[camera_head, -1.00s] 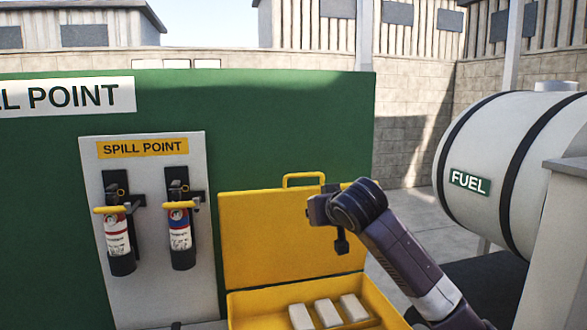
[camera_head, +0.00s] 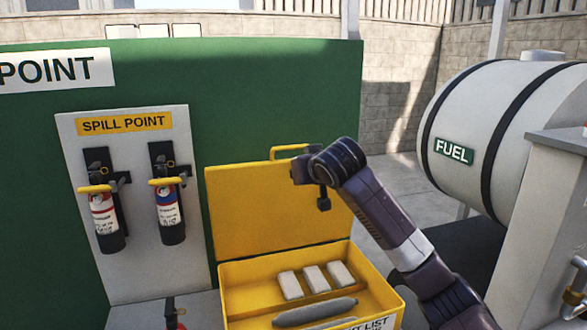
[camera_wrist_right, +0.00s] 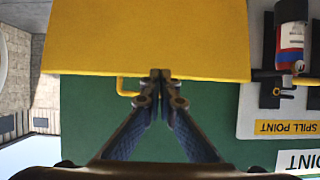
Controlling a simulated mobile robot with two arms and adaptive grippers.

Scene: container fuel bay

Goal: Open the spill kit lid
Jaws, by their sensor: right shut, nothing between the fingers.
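The yellow spill kit box (camera_head: 232,300) stands low in front of the green wall. Its yellow lid (camera_head: 245,212) is raised and stands upright at the back of the box, with a yellow handle (camera_head: 290,152) on its top edge. White blocks (camera_head: 314,277) and grey rolls (camera_head: 315,312) lie in the box. My right gripper (camera_head: 324,203) is in front of the lid's upper right part. In the right wrist view its fingers (camera_wrist_right: 160,76) are shut and empty, at the lid's edge beside the handle (camera_wrist_right: 128,88). Contact with the lid is unclear. My left gripper is out of view.
Two fire extinguishers (camera_head: 105,220) (camera_head: 168,208) hang on a white panel (camera_head: 130,275) left of the box. A white fuel tank (camera_head: 470,130) and a pale cabinet (camera_head: 535,240) stand at the right. Paved floor (camera_head: 385,190) shows between wall and tank.

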